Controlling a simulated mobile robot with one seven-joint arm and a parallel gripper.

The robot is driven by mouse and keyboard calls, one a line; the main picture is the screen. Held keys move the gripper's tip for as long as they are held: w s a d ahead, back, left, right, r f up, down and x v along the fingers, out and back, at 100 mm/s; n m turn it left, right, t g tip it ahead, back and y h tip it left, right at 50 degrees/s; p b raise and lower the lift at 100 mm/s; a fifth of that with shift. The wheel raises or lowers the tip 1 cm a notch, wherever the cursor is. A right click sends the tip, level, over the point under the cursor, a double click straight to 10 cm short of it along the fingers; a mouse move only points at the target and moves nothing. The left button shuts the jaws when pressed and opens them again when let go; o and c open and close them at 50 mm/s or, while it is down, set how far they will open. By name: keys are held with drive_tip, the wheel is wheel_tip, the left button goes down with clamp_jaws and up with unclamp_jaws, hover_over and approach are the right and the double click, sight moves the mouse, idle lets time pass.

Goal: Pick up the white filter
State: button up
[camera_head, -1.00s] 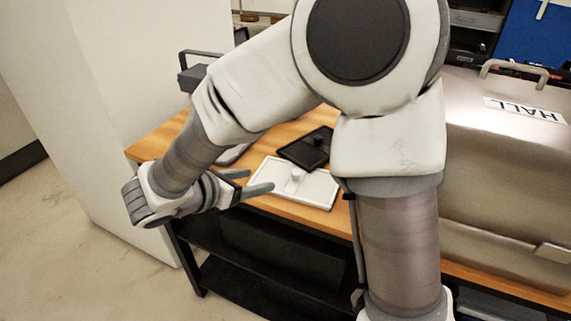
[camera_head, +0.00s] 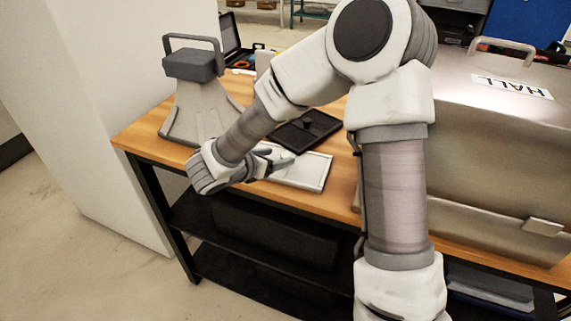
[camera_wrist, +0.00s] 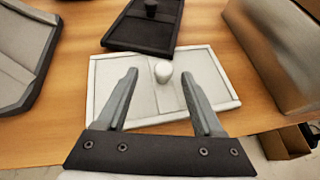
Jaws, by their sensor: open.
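The white filter is a flat rectangular panel with a raised rim and a round white knob at its middle. It lies on the wooden table, and its right part shows in the head view (camera_head: 313,172). In the wrist view the white filter (camera_wrist: 212,80) lies flat beyond and below my fingers, its knob (camera_wrist: 162,71) between and just ahead of the tips. My gripper (camera_wrist: 160,88) is open with nothing between its fingers. I cannot tell whether the fingers touch the panel.
A black panel with a knob (camera_head: 306,130) lies just behind the white filter. A grey device with a handle (camera_head: 195,95) stands at the left. A large metal box labelled HALL (camera_head: 500,130) stands at the right. Bare wooden table (camera_wrist: 60,125) shows at the front left.

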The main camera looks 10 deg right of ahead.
sight(284, 156)
drive_tip(key=x, duration=0.4)
drive_tip(key=shift+s+d, duration=0.15)
drive_tip(key=shift+d, duration=0.1)
clamp_jaws()
